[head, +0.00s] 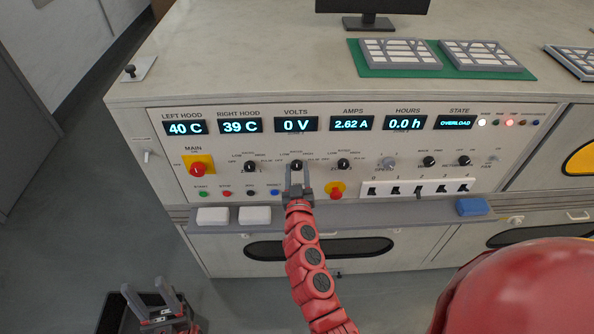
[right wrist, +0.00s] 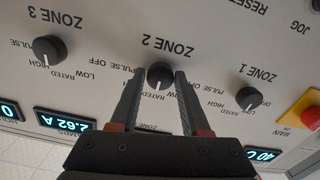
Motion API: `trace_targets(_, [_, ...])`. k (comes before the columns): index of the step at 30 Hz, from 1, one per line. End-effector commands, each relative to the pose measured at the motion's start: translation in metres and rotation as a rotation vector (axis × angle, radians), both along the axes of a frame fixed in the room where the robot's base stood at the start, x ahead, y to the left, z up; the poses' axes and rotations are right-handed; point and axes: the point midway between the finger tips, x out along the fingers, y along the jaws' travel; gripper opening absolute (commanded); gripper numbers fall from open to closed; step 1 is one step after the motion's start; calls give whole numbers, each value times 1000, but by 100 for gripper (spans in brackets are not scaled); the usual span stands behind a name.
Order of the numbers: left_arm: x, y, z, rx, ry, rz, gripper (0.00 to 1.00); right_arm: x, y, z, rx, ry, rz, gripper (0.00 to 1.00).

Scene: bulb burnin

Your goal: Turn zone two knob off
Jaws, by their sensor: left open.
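The zone two knob (head: 296,165) is a small black dial on the front panel, below the VOLTS display. In the right wrist view, which shows the panel upside down, the knob (right wrist: 160,73) has a white pointer aimed towards the RATED mark. My right gripper (head: 297,178) reaches up to it, and its fingertips (right wrist: 159,78) stand on either side of the knob with small gaps. It is open. My left gripper (head: 150,293) is open and empty, low at the left, away from the panel.
The zone one knob (head: 249,166) and zone three knob (head: 343,163) flank it. A red and yellow emergency button (head: 336,191) and several switches (head: 418,189) are close by. A ledge (head: 350,217) juts out below, holding white blocks (head: 255,215). The STATE display (head: 455,123) reads OVERLOAD.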

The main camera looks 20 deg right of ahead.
Motion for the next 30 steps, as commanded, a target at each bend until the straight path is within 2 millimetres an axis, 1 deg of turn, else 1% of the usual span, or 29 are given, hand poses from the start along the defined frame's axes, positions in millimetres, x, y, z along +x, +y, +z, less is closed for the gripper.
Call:
trace_targets(1, [0,0,0,0,0,0,50,0,0,0,0,0,0,36])
trace_targets(5, [0,0,0,0,0,0,50,0,0,0,0,0,0,12])
trace_targets(6, [0,0,0,0,0,0,50,0,0,0,0,0,0,5])
trace_targets(7, [0,0,0,0,0,0,50,0,0,0,0,0,0,0])
trace_targets(14, [0,0,0,0,0,0,50,0,0,0,-6,2,0,0])
trace_targets(19, [0,0,-3,0,0,0,50,0,1,-1,-44,12,2,0])
trace_targets(23, [0,0,-7,0,0,0,50,0,1,-2,-108,33,2,0])
trace_targets(30, [0,0,-15,0,0,0,50,0,2,-3,-296,86,5,0])
